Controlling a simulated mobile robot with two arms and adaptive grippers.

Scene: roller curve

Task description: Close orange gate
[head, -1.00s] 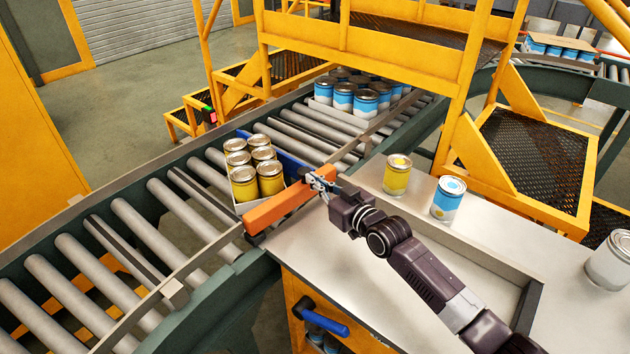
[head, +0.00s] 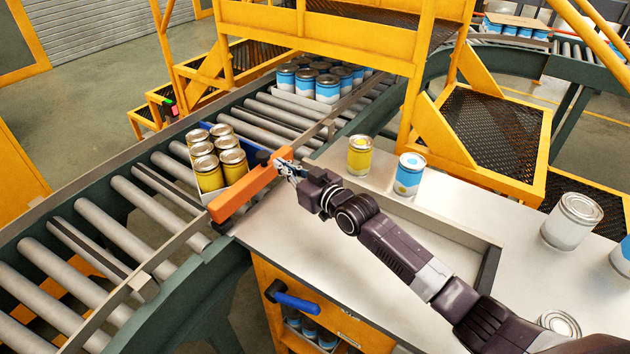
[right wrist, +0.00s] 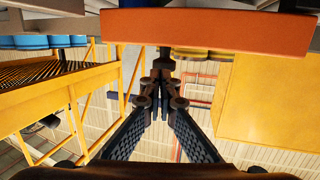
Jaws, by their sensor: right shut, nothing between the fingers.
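The orange gate (head: 243,191) is a bar at the near edge of the roller conveyor, in front of a blue-sided tray of yellow cans (head: 208,165). My right gripper (head: 284,166) is shut and empty at the gate's far end, on the table side; whether it touches is hard to tell. In the right wrist view the shut fingers (right wrist: 162,72) point away below the orange bar (right wrist: 205,32), which crosses the top. My left gripper is not in view.
A yellow can (head: 361,156) and a blue-white can (head: 409,175) stand on the worktable (head: 285,235) beyond my right arm. Blue cans (head: 328,88) sit farther up the conveyor, under the yellow steps. A white can (head: 572,221) stands at right.

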